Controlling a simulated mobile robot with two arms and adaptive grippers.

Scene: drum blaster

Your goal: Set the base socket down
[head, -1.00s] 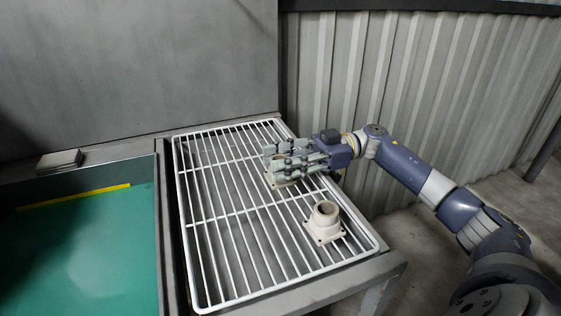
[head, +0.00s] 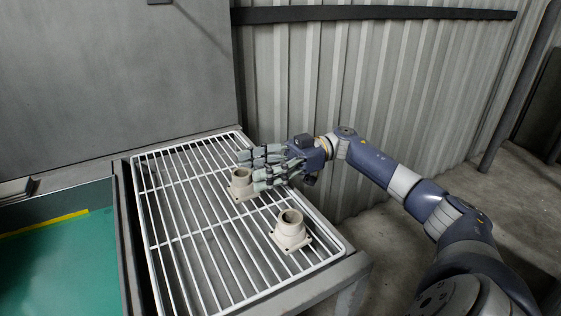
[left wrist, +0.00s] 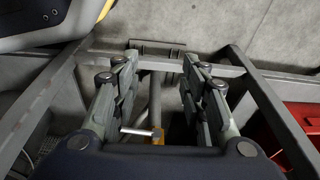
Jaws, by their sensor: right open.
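One beige base socket (head: 243,186), a short round collar on a square flange, stands upright on the white wire rack (head: 173,240). My right gripper (head: 250,169) is open at this socket, its fingers spread apart at the collar and partly hiding it. I cannot tell whether a finger still touches it. A second beige base socket (head: 291,232) stands upright nearer the front right of the rack, apart from the gripper. In the left wrist view my left gripper (left wrist: 160,85) is open, with nothing between its fingers.
The rack lies on a grey metal bench beside a bin with a green floor (head: 65,265) and a yellow strip (head: 45,222). A corrugated metal wall (head: 400,90) stands behind. The rack's left part is bare. A red object (left wrist: 300,125) shows in the left wrist view.

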